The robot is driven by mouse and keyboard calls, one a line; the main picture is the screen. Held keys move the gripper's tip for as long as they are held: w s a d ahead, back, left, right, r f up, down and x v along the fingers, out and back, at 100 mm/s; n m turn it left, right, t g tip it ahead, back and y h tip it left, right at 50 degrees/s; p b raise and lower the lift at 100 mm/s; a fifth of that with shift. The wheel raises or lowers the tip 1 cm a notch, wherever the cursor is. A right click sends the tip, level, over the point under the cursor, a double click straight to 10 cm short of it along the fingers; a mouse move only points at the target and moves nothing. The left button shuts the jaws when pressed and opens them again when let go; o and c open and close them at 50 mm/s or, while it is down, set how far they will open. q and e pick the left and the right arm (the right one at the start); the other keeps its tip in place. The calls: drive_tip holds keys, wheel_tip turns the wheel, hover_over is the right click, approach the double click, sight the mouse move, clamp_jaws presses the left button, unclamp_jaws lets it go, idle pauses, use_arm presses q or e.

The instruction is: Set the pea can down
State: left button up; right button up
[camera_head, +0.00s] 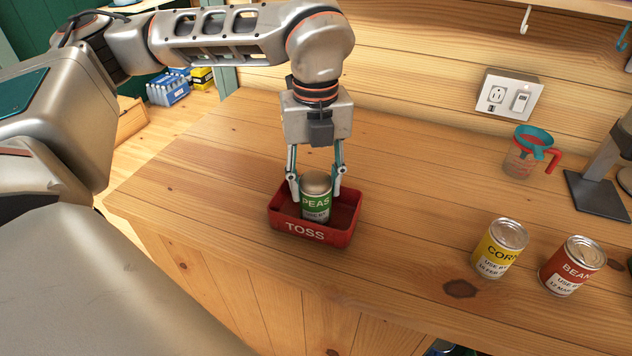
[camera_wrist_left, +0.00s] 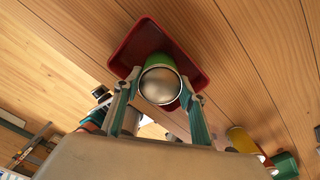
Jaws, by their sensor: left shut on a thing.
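The pea can (camera_head: 316,206) has a green and white label reading PEAS. It is upright inside the red tray marked TOSS (camera_head: 305,232), on the wooden counter. My left gripper (camera_head: 317,191) comes from above and is shut on the can's upper sides. In the left wrist view, the can's round metal end (camera_wrist_left: 160,86) is between the two fingers, with the red tray (camera_wrist_left: 198,76) behind it. I cannot tell whether the can's base touches the tray floor. My right gripper is not in view.
A yellow corn can (camera_head: 499,249) and a red beans can (camera_head: 572,266) stand on the counter to the right. A measuring jug with a red handle (camera_head: 527,155) and a dark-based stand (camera_head: 598,194) are farther back. The counter between the tray and the corn can is clear.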

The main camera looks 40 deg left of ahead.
use_arm(q)
drive_tip(key=shift+f, duration=0.1)
drive_tip(key=o, duration=1.3)
wheel_tip(320, 180, up, 12)
drive_tip(key=shift+r+p, duration=0.15)
drive_tip(key=shift+p, duration=0.35)
drive_tip(key=shift+s, duration=0.1)
